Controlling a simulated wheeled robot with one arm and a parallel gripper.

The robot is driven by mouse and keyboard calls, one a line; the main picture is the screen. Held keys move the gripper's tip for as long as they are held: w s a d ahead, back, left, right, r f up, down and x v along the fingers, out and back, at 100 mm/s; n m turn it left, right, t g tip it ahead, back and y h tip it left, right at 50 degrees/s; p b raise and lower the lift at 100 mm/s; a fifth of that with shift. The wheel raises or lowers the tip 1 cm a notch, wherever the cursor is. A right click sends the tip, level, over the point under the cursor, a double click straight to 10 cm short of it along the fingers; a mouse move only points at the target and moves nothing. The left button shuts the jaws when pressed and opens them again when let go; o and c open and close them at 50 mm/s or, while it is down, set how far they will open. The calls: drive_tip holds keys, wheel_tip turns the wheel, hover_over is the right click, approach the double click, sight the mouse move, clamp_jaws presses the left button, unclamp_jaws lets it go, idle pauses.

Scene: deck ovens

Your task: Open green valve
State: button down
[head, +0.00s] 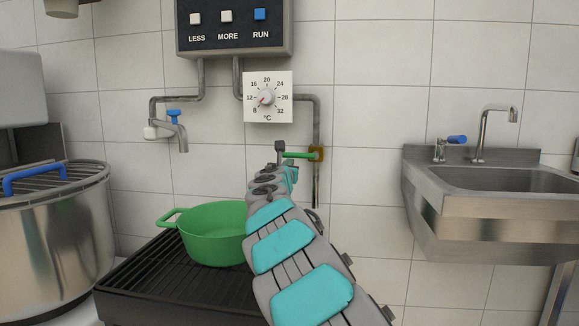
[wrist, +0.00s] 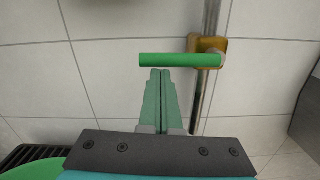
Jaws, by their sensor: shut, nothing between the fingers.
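The green valve is a horizontal green lever handle (head: 299,155) on a brass body (head: 317,153), mounted on a vertical pipe on the tiled wall. In the wrist view the green lever (wrist: 180,60) points left from the brass body (wrist: 207,45). My gripper (wrist: 160,72) is shut and empty. Its fingertips show just below the lever in the wrist view, near the left part of it. I cannot tell whether they touch it. In the head view my arm reaches up to the lever's left end and hides part of the fingers.
A green pot (head: 212,234) stands on a black grill (head: 150,283) left of my arm. Above are a dial (head: 267,97) and a control box (head: 234,28). A blue-handled tap (head: 177,130) is at left, a steel sink (head: 480,190) at right.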

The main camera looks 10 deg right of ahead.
drive_tip(key=shift+r+m, duration=0.25)
drive_tip(key=shift+m, duration=0.05)
drive_tip(key=s+d+r+m, duration=0.1)
drive_tip(key=r+m, duration=0.3)
drive_tip(key=m, duration=0.4)
drive_tip(key=d+r+m, duration=0.4)
drive_tip(key=m, duration=0.5)
drive_tip(key=shift+s+r+g+h, duration=0.3)
drive_tip(key=shift+s+r+g, duration=0.05)
drive_tip(key=shift+g, duration=0.05)
drive_tip(key=shift+d, duration=0.1)
drive_tip(key=s+a+b, duration=0.1)
drive_tip(key=s+a, duration=0.6)
drive_tip(key=s, duration=0.2)
drive_tip(key=shift+a, duration=0.25)
idle(0.5)
